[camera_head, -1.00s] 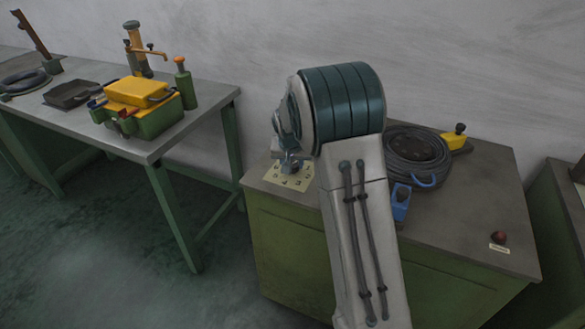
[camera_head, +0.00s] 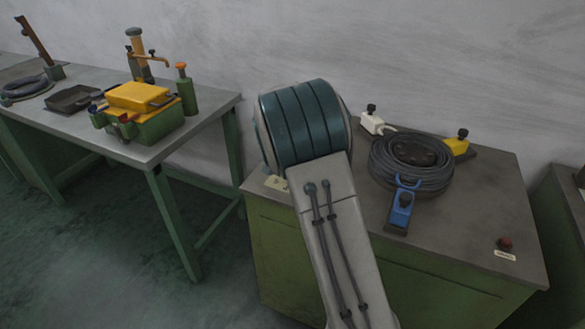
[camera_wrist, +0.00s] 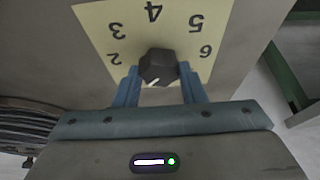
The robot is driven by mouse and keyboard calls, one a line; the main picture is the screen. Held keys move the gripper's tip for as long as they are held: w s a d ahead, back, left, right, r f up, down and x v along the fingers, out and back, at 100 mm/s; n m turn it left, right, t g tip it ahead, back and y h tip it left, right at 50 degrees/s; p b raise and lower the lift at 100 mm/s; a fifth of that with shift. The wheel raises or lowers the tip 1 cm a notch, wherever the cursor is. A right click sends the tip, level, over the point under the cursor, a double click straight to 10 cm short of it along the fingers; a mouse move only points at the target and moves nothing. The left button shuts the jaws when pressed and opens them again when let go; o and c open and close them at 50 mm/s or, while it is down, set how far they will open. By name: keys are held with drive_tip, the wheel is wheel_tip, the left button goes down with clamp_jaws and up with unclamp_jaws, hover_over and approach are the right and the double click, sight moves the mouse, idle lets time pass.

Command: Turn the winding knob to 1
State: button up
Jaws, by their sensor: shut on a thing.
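The winding knob (camera_wrist: 158,66) is a dark faceted knob on a cream dial plate (camera_wrist: 101,20) in the wrist view. A white pointer mark on the knob points to the lower left of the picture, below the 2. No figure shows there. My gripper (camera_wrist: 159,76) is shut on the knob, with one blue finger on each side. The fingers and the gripper body hide the lower part of the plate. In the head view my arm hides the knob, and only a corner of the plate (camera_head: 275,184) shows.
On the green cabinet's top (camera_head: 480,195) lie a black cable coil (camera_head: 385,180), a blue device (camera_head: 400,213), a yellow device (camera_head: 457,146), a white device (camera_head: 371,122) and a red button (camera_head: 505,243). A workbench (camera_head: 205,115) with a yellow-green toolbox (camera_head: 140,97) stands left.

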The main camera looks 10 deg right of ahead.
drive_tip(key=o, duration=1)
drive_tip(key=shift+a, duration=0.1)
drive_tip(key=v, duration=1.4)
